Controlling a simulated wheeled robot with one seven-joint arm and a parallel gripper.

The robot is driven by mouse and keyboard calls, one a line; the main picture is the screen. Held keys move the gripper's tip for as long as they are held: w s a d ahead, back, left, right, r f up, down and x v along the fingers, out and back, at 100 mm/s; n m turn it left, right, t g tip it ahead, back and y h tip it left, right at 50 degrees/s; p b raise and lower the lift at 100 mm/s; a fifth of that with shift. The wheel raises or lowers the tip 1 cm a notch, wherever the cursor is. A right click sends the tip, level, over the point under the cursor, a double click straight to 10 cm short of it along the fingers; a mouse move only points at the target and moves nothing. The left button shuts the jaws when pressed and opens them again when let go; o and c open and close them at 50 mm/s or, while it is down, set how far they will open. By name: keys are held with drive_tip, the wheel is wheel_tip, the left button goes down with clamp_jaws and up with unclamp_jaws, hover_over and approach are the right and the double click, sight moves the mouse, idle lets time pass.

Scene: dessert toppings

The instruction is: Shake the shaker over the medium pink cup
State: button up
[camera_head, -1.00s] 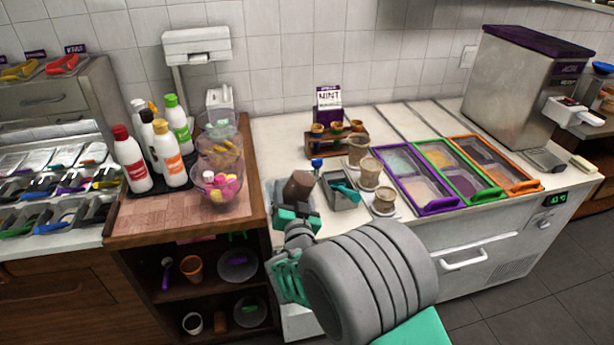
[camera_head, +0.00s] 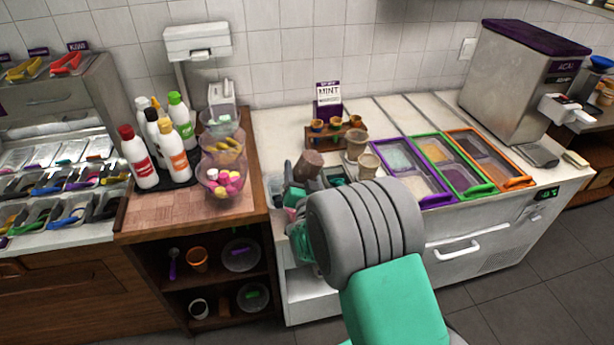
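A brown cylindrical shaker (camera_head: 308,165) is tilted at the end of my gripper (camera_head: 299,185). My gripper appears shut on it, though the arm partly hides the fingers. They are over the counter, left of the beige-looking cups. The far cup (camera_head: 357,145) and a nearer cup (camera_head: 368,166) stand upright in a row. Another cup at the front of the row is hidden behind my arm. No cup looks clearly pink, so I cannot tell which is the medium pink one. The shaker is apart from the visible cups.
A wooden rack (camera_head: 336,137) with small containers stands behind, by a mint sign (camera_head: 328,102). A metal bin (camera_head: 335,173) is partly hidden by my arm. Topping trays (camera_head: 437,203) lie to the right. Bottles (camera_head: 140,160) and bowls (camera_head: 222,185) stand on the left.

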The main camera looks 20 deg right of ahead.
sight(311, 150)
drive_tip(key=shift+w+d+r+p, duration=0.15)
drive_tip(key=shift+d+r+p, duration=0.25)
drive_tip(key=shift+r+p, duration=0.25)
drive_tip(key=shift+w+d+b, duration=0.1)
drive_tip(key=shift+d+b, duration=0.1)
drive_tip(key=shift+b, duration=0.25)
drive_tip(key=d+r, duration=0.1)
drive_tip(key=w+r, duration=0.1)
drive_tip(key=d+r, duration=0.1)
drive_tip(key=r, duration=0.1)
drive_tip(key=shift+w+d+r, duration=0.1)
drive_tip(key=shift+w+d, duration=0.05)
drive_tip(key=shift+d, duration=0.2)
wheel_tip(311, 150, down, 8)
drive_tip(key=b, duration=0.8)
drive_tip(key=shift+b, duration=0.35)
